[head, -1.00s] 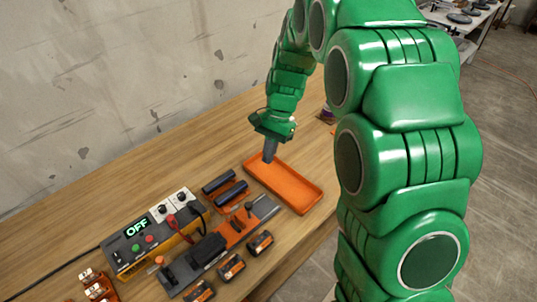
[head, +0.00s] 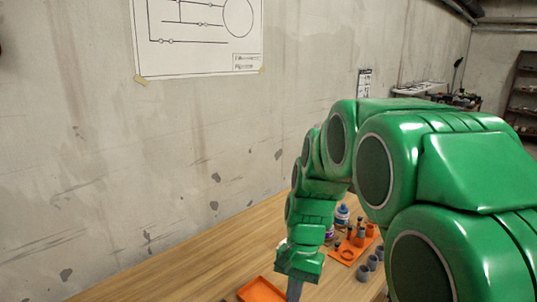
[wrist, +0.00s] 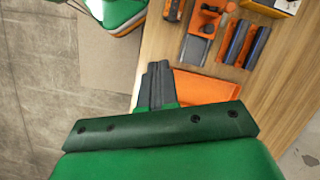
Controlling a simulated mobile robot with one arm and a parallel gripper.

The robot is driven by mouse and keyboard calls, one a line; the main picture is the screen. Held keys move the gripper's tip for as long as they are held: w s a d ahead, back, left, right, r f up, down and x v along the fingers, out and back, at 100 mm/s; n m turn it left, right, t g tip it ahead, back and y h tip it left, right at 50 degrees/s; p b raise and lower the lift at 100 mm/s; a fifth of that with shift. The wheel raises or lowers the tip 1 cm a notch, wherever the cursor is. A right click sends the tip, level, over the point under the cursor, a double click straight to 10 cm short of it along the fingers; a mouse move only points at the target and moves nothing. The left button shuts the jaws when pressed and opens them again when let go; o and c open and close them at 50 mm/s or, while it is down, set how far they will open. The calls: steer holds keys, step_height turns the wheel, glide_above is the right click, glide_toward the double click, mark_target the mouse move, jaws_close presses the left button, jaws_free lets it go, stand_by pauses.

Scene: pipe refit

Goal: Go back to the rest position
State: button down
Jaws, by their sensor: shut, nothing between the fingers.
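My green arm reaches over the wooden bench in the head view. My gripper (head: 294,288) points down beside the orange tray (head: 262,291), which is cut off by the bottom edge. In the wrist view the two grey fingers of my gripper (wrist: 158,86) lie together, shut and empty. The orange tray (wrist: 205,87) shows just beyond them, partly hidden by my gripper.
An orange board (head: 350,252) with small parts and a blue-and-white bottle (head: 342,215) stand farther along the bench. Grey cups (head: 367,268) are near its edge. In the wrist view, dark cylinders (wrist: 235,42) lie past the tray. A concrete wall (head: 200,130) backs the bench.

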steer(key=s+d+r+n, duration=0.1)
steer(key=s+d, duration=0.2)
steer(key=s, duration=0.4)
steer(key=s+d+r+n+h, duration=0.1)
steer(key=s+d, duration=0.2)
steer(key=s, duration=0.5)
steer(key=s+d+r+n+t, duration=0.1)
steer(key=s+d+n, duration=0.1)
steer(key=s, duration=0.5)
steer(key=shift+s+d+r+h, duration=0.3)
steer(key=shift+s+d+r, duration=0.1)
steer(key=shift+d, duration=0.35)
